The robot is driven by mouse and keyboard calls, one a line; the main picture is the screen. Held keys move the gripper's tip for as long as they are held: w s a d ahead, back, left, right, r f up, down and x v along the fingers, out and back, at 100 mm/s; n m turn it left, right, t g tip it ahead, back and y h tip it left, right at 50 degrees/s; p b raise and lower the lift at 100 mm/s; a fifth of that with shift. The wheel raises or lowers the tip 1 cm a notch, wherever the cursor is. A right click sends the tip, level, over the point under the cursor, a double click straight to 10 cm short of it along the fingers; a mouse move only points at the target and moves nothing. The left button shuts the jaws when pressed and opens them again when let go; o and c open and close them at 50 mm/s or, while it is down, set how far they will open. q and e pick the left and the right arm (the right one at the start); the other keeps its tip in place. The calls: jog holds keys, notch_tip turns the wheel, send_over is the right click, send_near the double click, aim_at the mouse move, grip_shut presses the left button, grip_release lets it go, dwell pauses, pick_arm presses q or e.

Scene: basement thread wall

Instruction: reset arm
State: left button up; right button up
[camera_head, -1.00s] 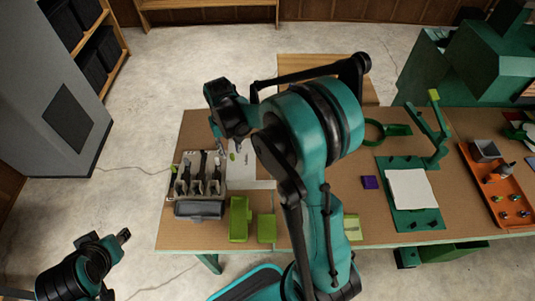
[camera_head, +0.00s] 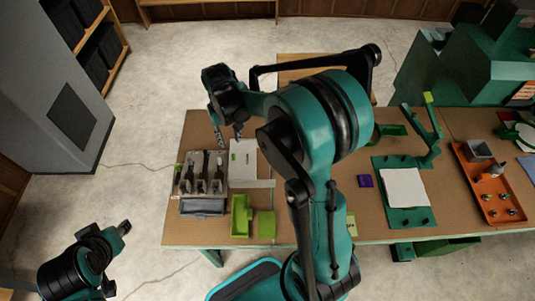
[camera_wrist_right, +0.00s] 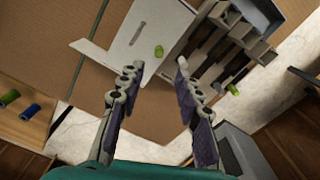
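My right arm reaches over the workbench in the head view, and its gripper (camera_head: 230,136) hangs above the white sheet, just right of the grey rack. In the right wrist view this gripper (camera_wrist_right: 158,75) is open, its two fingers apart with nothing between them. A small green piece (camera_wrist_right: 158,51) lies on the white sheet (camera_wrist_right: 138,38) beyond the fingertips. My left arm is at the lower left of the head view, off the bench over the floor; its gripper (camera_head: 124,228) is small there and its fingers cannot be made out.
The workbench (camera_head: 300,225) carries a grey rack with slots (camera_head: 202,178), a green bin (camera_head: 240,217), a purple block (camera_head: 365,181), a green stand with paper (camera_head: 404,188) and an orange tray (camera_head: 488,188). Open concrete floor (camera_head: 140,200) lies left of the bench.

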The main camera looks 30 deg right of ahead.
dwell(0.3)
jog(key=s+a+r+n+t+b, duration=0.1)
jog(key=s+t+b, duration=0.5)
jog(key=s, duration=1)
notch_tip(320, 180, up, 2)
jog(key=shift+a+r+n+t, duration=0.1)
jog(key=shift+a+n+t, duration=0.35)
jog(key=shift+a, duration=0.25)
